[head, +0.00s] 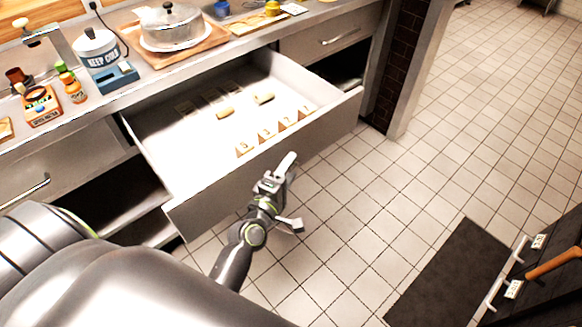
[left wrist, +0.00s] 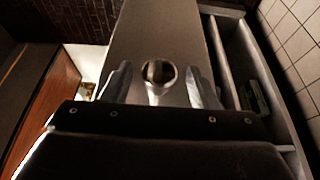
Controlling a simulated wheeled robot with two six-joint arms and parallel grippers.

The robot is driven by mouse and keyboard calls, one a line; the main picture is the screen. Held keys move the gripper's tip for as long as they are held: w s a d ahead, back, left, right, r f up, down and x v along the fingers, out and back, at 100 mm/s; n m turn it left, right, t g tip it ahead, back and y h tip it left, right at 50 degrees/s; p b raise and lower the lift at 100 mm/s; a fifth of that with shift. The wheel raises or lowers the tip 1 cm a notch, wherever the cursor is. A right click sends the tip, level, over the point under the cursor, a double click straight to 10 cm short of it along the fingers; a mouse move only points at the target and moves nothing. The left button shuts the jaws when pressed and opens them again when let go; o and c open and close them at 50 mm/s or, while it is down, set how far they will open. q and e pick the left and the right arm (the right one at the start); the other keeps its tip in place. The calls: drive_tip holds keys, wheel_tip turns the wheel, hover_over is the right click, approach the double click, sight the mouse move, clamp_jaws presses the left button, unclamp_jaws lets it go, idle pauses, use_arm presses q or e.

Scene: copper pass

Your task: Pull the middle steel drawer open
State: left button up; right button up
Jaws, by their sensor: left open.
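The middle steel drawer (head: 335,125) stands pulled far out from the counter, its inside showing. Its handle is not visible in the head view. My left gripper (head: 290,193) is in front of the drawer's front panel, with its jaws apart. In the left wrist view, the two fingers (left wrist: 160,84) are spread on either side of a round metal ring-like part, possibly the handle, against a grey panel. I cannot tell whether they touch it. My right gripper is not in view.
Small tan pieces (head: 264,98) and cards lie in the drawer. The counter holds a lidded pot (head: 168,25), a white-and-blue canister (head: 97,48) and jars. Closed drawers flank it, left (head: 60,165) and right (head: 325,40). A dark mat (head: 450,275) lies on the open tiled floor.

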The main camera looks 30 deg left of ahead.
use_arm(q)
drive_tip(key=shift+s+b, duration=1.3)
drive_tip(key=shift+s, duration=1.65)
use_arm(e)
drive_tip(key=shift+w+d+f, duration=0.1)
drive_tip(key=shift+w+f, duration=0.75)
use_arm(q)
drive_tip(key=shift+f, duration=0.1)
